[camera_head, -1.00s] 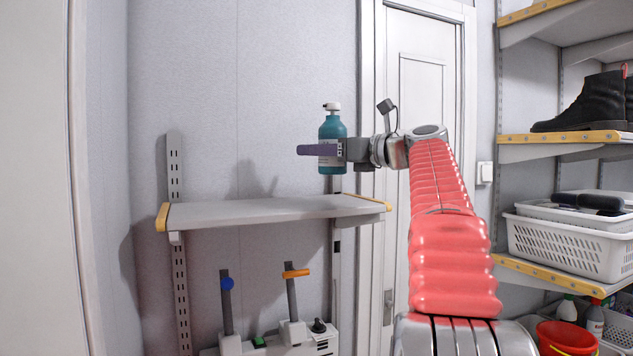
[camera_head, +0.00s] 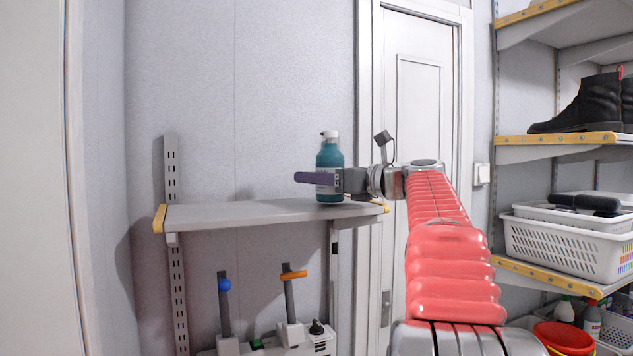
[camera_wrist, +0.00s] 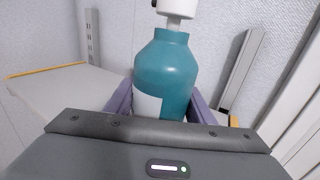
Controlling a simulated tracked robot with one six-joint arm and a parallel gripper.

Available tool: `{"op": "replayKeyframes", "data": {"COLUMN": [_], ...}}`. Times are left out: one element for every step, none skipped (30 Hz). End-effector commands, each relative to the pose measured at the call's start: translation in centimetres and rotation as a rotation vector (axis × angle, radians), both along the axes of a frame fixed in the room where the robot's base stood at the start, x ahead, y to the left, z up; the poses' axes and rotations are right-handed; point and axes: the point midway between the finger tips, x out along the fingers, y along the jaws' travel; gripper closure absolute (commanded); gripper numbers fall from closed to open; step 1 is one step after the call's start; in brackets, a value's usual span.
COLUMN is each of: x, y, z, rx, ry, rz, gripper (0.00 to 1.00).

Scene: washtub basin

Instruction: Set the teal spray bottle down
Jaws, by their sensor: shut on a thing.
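The teal spray bottle (camera_head: 329,158) is upright with a white top and a pale label. In the head view its base is at the level of the right part of the grey wall shelf (camera_head: 245,213); I cannot tell whether it touches. My gripper (camera_head: 318,179) is shut on the bottle around its lower half, its purple fingers on either side. In the wrist view the bottle (camera_wrist: 168,70) stands between the purple fingers (camera_wrist: 165,108), with its lower part hidden behind my gripper's body. The shelf (camera_wrist: 75,90) shows to the left.
The shelf is bare left of the bottle. Below it are levers with a blue knob (camera_head: 224,285) and an orange handle (camera_head: 293,275). A door (camera_head: 425,130) is behind my arm. Shelves at right hold black boots (camera_head: 590,103) and a white basket (camera_head: 560,245).

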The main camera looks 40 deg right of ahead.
Motion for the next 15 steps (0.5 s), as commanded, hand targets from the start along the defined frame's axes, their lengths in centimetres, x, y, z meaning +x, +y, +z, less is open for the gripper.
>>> {"op": "replayKeyframes", "data": {"x": [-0.04,-0.04,-0.04,-0.05,-0.04,-0.05,-0.05,-0.05,-0.05,-0.04,-0.04,-0.04,-0.04,-0.04,-0.03], "y": [0.04,0.05,0.04,0.04,0.04,0.03,0.03,0.03,0.03,0.02,0.02,0.02,0.01,0.01,-0.02], "z": [-0.34,-0.49,-0.63,-0.69,-0.73,-0.73,-0.72,-0.71,-0.71,-0.71,-0.71,-0.74,-0.80,-0.87,-0.95], "rx": [0.001,0.000,0.000,0.000,-0.001,-0.001,-0.001,-0.001,-0.001,-0.001,-0.001,-0.001,-0.001,-0.001,0.000], "ry": [-0.001,-0.002,-0.002,-0.002,-0.002,-0.002,-0.002,-0.002,-0.002,-0.002,-0.002,-0.002,-0.002,-0.002,0.000], "rz": [0.000,0.000,0.000,0.000,0.000,0.000,0.000,0.000,0.000,-0.001,-0.001,-0.001,-0.001,-0.001,-0.001], "gripper": [0.84,0.84,0.84,0.84,0.84,0.84,0.84,0.84,0.84,0.84,0.84,0.84,0.84,0.84,0.49]}}
